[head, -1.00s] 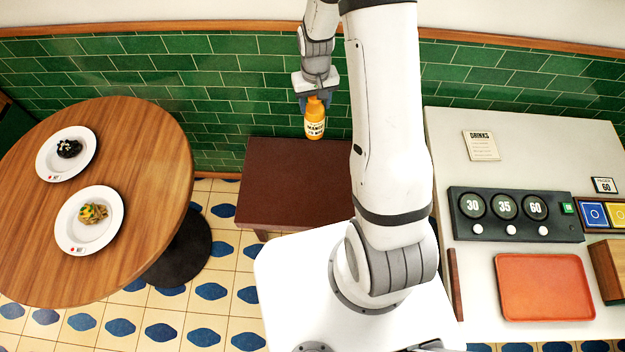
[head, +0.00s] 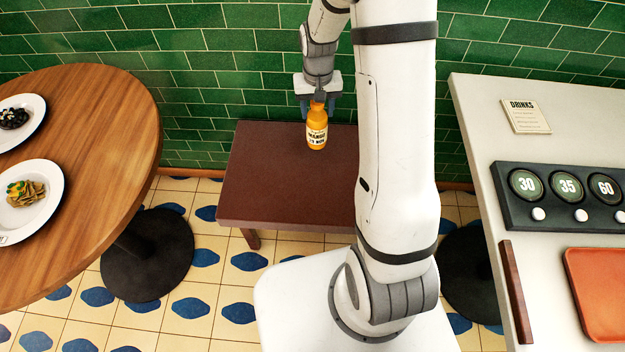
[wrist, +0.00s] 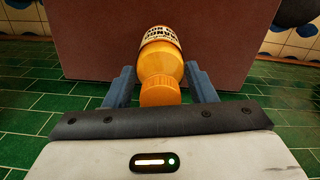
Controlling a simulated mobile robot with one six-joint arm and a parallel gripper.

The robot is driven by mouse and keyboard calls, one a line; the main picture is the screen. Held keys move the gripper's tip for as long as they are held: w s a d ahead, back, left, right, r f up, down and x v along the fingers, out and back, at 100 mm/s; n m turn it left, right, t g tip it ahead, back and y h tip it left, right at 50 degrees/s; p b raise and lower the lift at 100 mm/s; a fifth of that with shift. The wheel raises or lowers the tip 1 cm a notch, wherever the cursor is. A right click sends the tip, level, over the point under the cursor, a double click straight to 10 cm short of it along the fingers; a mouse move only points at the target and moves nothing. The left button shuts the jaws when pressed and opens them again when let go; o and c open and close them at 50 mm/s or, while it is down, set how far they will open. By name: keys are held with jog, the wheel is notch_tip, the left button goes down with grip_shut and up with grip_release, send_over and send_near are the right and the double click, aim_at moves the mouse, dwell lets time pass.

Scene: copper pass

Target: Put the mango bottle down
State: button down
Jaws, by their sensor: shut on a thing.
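The mango bottle (head: 317,133) is orange with a white label and hangs upright below my gripper (head: 317,101) in the head view. My gripper is shut on its upper part. In the wrist view the bottle (wrist: 160,65) sits between the two blue-grey fingers of my gripper (wrist: 161,86), its orange cap toward the camera. The dark red-brown bench (head: 275,185) is behind and below the bottle in the head view. I cannot tell whether the bottle's base touches it.
A round wooden table (head: 100,150) with two plates of food stands at the left. A white counter (head: 475,130) at the right holds a drinks card (head: 526,117), a dial panel (head: 560,198) and an orange tray (head: 603,285). The bench top left of the bottle is clear.

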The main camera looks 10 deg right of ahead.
aim_at(317, 140)
notch_tip(317, 140, down, 4)
jog(key=b, duration=0.3)
notch_tip(317, 140, down, 9)
jog(key=shift+f+b, duration=0.15)
jog(key=shift+b, duration=0.7)
jog(key=c, duration=0.6)
grip_release()
